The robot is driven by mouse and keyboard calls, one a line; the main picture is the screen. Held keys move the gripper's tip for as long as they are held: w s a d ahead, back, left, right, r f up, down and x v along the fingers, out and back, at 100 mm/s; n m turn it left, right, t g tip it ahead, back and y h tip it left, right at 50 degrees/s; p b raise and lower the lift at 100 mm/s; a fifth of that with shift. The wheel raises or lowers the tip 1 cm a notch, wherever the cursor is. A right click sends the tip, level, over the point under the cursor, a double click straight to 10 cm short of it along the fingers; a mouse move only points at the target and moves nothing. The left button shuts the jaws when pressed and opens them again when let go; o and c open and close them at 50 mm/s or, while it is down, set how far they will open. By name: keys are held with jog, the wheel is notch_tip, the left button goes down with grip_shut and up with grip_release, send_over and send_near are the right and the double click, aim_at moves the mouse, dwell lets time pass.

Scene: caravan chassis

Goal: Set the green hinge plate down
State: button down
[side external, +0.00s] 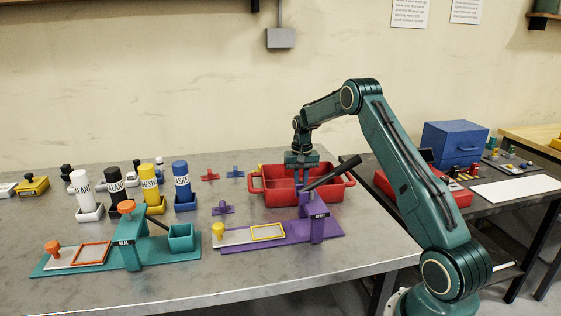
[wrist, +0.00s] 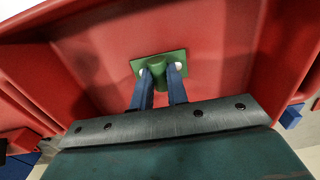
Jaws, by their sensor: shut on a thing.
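The green hinge plate (wrist: 177,65) is a flat green piece with a raised knob, seen in the wrist view. My gripper (wrist: 162,72) is shut on its knob with two blue fingers. The plate is over the red floor of the red tray (side external: 277,200); I cannot tell whether it touches the floor. In the side view my gripper (side external: 301,178) reaches down into the tray, and its fingertips and the green plate are hidden there.
Behind and left of the tray lie a red piece (side external: 210,175) and a blue piece (side external: 235,171). A purple fixture (side external: 312,217) with a dark lever stands in front of the tray. A teal fixture (side external: 131,250) and several labelled bottles stand at left.

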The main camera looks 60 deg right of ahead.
aim_at(301, 182)
jog(key=shift+f, duration=0.15)
jog(key=c, duration=1.4)
grip_release()
notch_tip(301, 182, up, 12)
jog(key=shift+r, duration=0.15)
